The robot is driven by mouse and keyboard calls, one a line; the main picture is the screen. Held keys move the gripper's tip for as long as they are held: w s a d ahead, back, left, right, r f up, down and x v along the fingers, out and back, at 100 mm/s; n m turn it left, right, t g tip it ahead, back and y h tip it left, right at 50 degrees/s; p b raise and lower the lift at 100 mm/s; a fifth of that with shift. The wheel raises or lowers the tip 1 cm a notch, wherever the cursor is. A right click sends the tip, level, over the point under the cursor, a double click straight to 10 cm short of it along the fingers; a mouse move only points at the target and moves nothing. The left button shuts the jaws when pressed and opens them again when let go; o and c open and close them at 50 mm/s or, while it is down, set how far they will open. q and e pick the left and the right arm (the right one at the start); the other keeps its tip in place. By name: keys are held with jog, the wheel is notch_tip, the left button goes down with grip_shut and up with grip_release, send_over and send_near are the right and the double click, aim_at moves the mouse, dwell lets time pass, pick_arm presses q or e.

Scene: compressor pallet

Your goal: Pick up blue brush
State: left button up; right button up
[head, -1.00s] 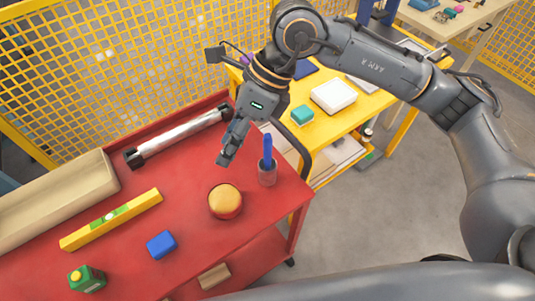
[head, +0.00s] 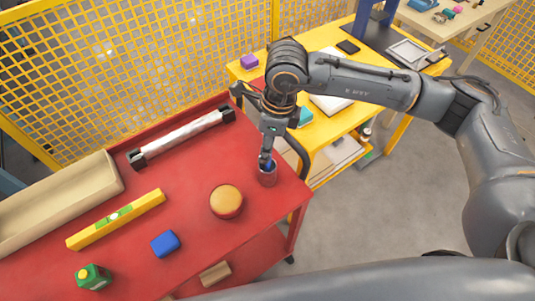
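The blue brush (head: 269,165) stands in a small reddish cup (head: 267,179) near the right edge of the red cart top. Only a little of its blue shows, because my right gripper (head: 265,160) is directly above the cup and covers most of it. The gripper points down, with its fingertips at the brush just over the cup's rim. I cannot tell whether the fingers are closed on the brush or only beside it. My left gripper is not in view.
A yellow table (head: 338,128) stands behind, to the right.

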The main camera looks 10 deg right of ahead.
aim_at(265, 169)
jog(key=f, duration=0.1)
jog(key=f+p, duration=0.1)
jog(key=f, duration=0.1)
jog(key=shift+w+a+f, duration=0.15)
jog(key=shift+w+f, duration=0.05)
jog(key=shift+f, duration=0.4)
grip_shut()
jog(key=shift+r, duration=0.1)
